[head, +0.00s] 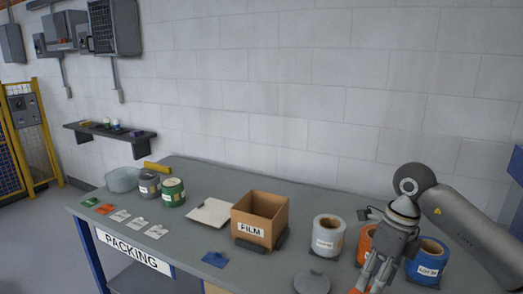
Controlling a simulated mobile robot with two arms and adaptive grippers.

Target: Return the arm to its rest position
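My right arm (470,228) comes in from the right edge and bends down at a dark joint. My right gripper (372,282) points down over the right part of the grey table, in front of an orange-sided roll (365,243) and beside a blue roll (428,262). Its fingers look apart, with orange at their tips near the bottom edge of the picture. I see nothing held between them, though the tips are partly cut off. My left gripper is not in view.
The packing table (300,188) holds a cardboard FILM box (260,219), a white-labelled roll (328,236), a green roll (172,192), a grey roll (149,185), a white pad (210,212), a grey disc (312,282) and several small cards. A wall shelf (110,132) hangs at left.

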